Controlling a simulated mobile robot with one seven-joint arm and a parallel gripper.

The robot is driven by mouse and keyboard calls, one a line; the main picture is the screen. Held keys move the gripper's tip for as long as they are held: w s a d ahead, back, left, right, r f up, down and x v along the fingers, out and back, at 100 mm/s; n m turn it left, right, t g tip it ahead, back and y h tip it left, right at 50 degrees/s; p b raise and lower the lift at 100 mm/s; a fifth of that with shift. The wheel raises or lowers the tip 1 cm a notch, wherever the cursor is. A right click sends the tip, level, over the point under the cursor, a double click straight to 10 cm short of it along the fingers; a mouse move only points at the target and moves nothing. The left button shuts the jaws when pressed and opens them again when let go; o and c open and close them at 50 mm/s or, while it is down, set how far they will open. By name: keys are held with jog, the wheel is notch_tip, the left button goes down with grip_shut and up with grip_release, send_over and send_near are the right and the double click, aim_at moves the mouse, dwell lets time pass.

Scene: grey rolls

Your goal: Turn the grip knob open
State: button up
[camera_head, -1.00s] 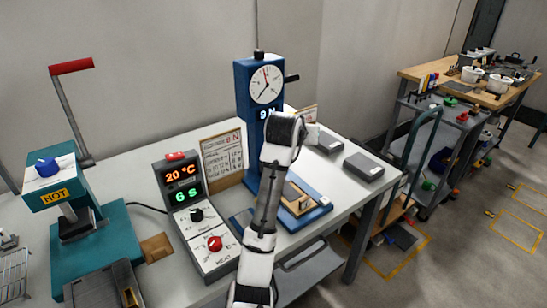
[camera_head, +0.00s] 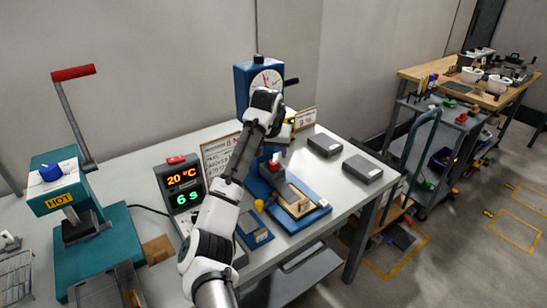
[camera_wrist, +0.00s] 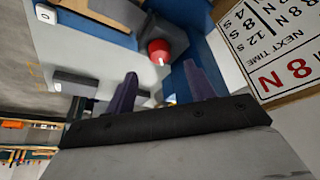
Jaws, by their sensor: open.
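The blue tester (camera_head: 244,88) with a round dial stands on the table, partly hidden by my arm. A red knob (camera_head: 275,166) shows low on its base, close to my forearm; I take it to be the grip knob. In the wrist view the red knob (camera_wrist: 159,49) lies ahead of my gripper (camera_wrist: 163,82), in line with the gap between its two dark fingers. The fingers are apart and nothing is between them. In the head view my arm's end is in front of the tester, above the knob, and the fingertips are hidden.
A printed card (camera_wrist: 275,45) is close to the right finger in the wrist view. Two grey blocks (camera_head: 362,168) lie right of the tester. A display box (camera_head: 181,185) and a teal press (camera_head: 62,180) stand left. A yellow knob (camera_head: 258,206) is in front.

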aim_at(274, 162)
jog(key=p+x, duration=0.1)
jog(key=x, duration=0.5)
jog(key=shift+c, duration=0.4)
jog(key=c, duration=0.9)
jog(key=shift+d+r, duration=0.1)
